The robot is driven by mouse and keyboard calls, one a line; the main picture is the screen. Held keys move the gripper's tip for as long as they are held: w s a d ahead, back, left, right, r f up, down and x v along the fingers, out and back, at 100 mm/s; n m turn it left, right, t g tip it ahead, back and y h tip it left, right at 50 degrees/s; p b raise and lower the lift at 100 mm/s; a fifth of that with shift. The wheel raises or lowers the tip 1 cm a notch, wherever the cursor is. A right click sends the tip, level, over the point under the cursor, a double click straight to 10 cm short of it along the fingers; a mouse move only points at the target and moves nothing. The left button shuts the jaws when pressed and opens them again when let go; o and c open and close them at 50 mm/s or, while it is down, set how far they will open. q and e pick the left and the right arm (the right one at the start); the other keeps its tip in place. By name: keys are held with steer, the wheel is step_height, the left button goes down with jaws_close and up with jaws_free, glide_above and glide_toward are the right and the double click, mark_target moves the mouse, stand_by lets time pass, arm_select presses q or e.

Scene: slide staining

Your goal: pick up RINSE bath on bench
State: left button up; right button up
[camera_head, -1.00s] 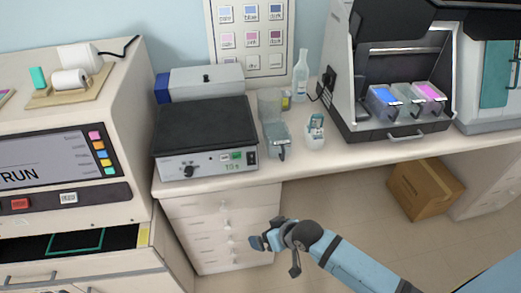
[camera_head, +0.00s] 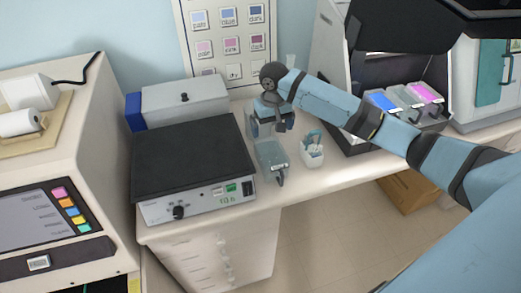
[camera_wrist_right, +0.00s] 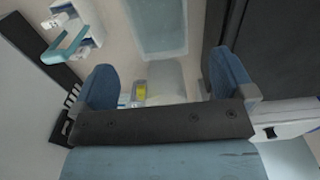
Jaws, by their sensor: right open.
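A clear, grey-blue bath (camera_head: 271,157) with a front handle stands on the bench, right of the black-topped heater; its label cannot be read. It appears to be the pale bath at the top of the right wrist view (camera_wrist_right: 158,30). My right gripper (camera_head: 273,113) is above the bench, just behind this bath in the head view and partly hiding a second clear container (camera_head: 252,124). In the wrist view my right gripper's blue fingers (camera_wrist_right: 165,82) are spread, with nothing gripped. A yellow patch (camera_wrist_right: 140,92) shows between them. My left gripper is out of view.
The black-topped heater (camera_head: 190,155) stands close left of the bath. A white cup with a teal tool (camera_head: 312,150) stands close right. Blue, grey and pink baths (camera_head: 405,100) sit in the stainer at right. Bare bench lies in front of the cup.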

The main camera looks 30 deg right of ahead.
steer(key=p, duration=0.1)
glide_toward(272, 157)
steer(key=s+a, duration=0.3)
steer(key=s, duration=0.1)
steer(key=f, duration=0.1)
steer(key=f+p, duration=0.1)
steer(key=f, duration=0.1)
steer(key=shift+s, duration=0.25)
steer(key=shift+f, duration=0.55)
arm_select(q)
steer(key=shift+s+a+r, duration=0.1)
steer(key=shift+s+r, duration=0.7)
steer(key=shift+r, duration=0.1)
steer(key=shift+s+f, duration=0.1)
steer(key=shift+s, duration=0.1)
arm_select(e)
steer(key=shift+w+r, duration=0.1)
steer(key=c, duration=1.1)
